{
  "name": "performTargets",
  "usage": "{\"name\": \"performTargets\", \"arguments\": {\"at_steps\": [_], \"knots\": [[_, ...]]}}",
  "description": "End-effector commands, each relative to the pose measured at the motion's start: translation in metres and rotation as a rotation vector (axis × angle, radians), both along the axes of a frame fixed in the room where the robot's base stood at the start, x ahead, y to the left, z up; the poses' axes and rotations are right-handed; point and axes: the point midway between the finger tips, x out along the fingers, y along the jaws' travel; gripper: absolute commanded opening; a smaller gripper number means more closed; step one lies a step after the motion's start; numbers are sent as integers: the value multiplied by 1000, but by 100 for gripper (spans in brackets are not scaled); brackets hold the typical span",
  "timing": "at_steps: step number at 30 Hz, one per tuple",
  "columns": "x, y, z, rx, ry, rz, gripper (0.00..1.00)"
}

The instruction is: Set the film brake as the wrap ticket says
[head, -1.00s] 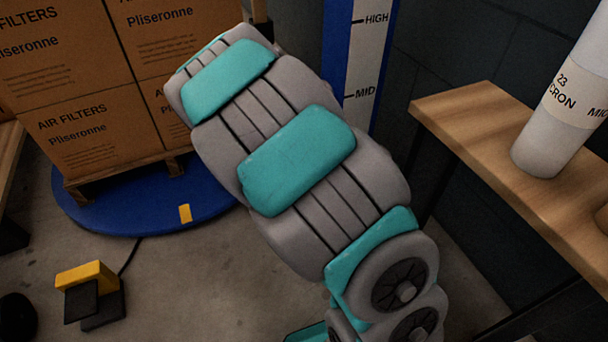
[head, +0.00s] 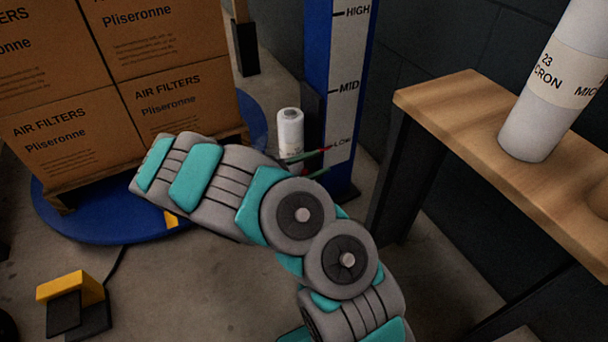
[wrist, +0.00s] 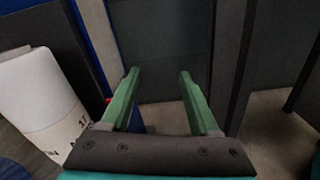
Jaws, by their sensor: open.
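A blue mast (head: 316,90) carries a white scale (head: 347,65) marked HIGH, MID and LOW. A white film roll (head: 290,130) stands beside the mast, and a small red part (head: 325,150) sits near LOW. In the wrist view the roll (wrist: 40,95) is at the left, with a label on which 17 is readable. My gripper (wrist: 159,74) is open and empty, its green fingers apart and to the right of the roll. In the head view my arm hides most of it; green finger parts show near LOW. I cannot make out a film brake or a wrap ticket.
Stacked filter boxes (head: 165,105) stand on a pallet on a blue turntable (head: 110,228). A yellow and black pedal (head: 75,300) is on the floor. At the right, a wooden bench (head: 440,105) holds a white roll (head: 540,110) labelled 23 micron. Floor between is clear.

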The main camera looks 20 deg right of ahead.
Motion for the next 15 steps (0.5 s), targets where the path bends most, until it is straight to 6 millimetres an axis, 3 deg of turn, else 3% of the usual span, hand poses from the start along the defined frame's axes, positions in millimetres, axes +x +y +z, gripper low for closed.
{"name": "performTargets", "arguments": {"at_steps": [1,7,12,15], "knots": [[9,8,-18,-12,37,43,62],[35,40,-75,-45,153,198,62],[45,59,-106,-60,214,281,62],[47,63,-114,-63,229,302,62]]}}
